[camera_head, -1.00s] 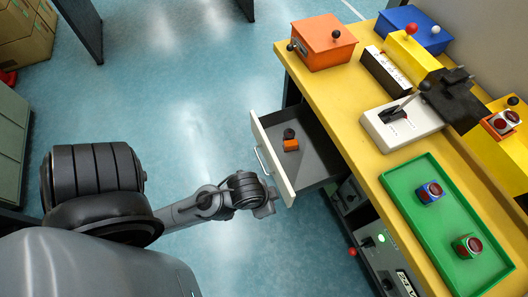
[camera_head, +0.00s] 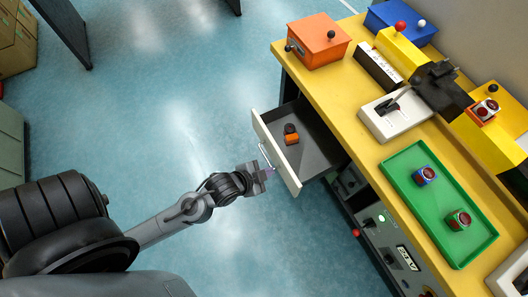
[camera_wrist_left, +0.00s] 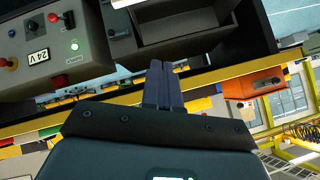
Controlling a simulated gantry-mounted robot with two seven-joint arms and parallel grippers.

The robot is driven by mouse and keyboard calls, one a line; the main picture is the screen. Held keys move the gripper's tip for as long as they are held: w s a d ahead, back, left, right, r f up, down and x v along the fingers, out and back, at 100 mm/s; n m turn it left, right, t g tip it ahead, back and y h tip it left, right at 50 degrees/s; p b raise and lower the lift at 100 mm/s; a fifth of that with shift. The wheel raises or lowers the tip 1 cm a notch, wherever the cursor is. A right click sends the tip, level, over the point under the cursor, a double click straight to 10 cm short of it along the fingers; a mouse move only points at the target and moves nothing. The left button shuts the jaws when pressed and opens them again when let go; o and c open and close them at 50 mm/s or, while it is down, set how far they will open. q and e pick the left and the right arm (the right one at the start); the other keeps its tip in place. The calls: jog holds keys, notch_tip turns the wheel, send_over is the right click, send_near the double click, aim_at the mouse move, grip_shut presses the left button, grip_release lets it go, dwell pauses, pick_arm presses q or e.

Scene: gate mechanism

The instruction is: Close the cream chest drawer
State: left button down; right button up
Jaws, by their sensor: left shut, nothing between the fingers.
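The chest drawer stands pulled out from under the yellow workbench, its cream front (camera_head: 277,150) facing left with a pale bar handle (camera_head: 264,157). Its grey inside holds a small orange and dark item (camera_head: 291,136). My left gripper (camera_head: 268,172) is shut and empty, just outside the drawer front near the handle's lower end; I cannot tell whether it touches. In the left wrist view my closed fingers (camera_wrist_left: 164,86) point toward the bench, with nothing between them. My right gripper is out of view.
The yellow bench top (camera_head: 345,125) carries an orange box (camera_head: 318,45), a lever unit (camera_head: 395,118) and a green tray (camera_head: 410,205) with two button blocks. The blue floor left of the drawer is clear.

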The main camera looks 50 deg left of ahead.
pick_arm(q)
jog(key=w+a+f+m+t+b, duration=0.1)
jog(key=a+f+m+t+b, duration=0.45)
jog(key=f, duration=0.35)
jog(key=m+t+h+b, duration=0.2)
jog(key=m+h+b, duration=0.2)
jog(key=m+b, duration=0.45)
send_near(279, 157)
jog(key=b+x, duration=0.4)
jog(key=x, duration=0.1)
jog(key=shift+w+d+r, duration=0.1)
jog(key=shift+w+d, duration=0.05)
jog(key=shift+w, duration=0.2)
jog(key=shift+w+d, duration=0.15)
jog(key=shift+w, duration=0.35)
jog(key=shift+r, duration=0.1)
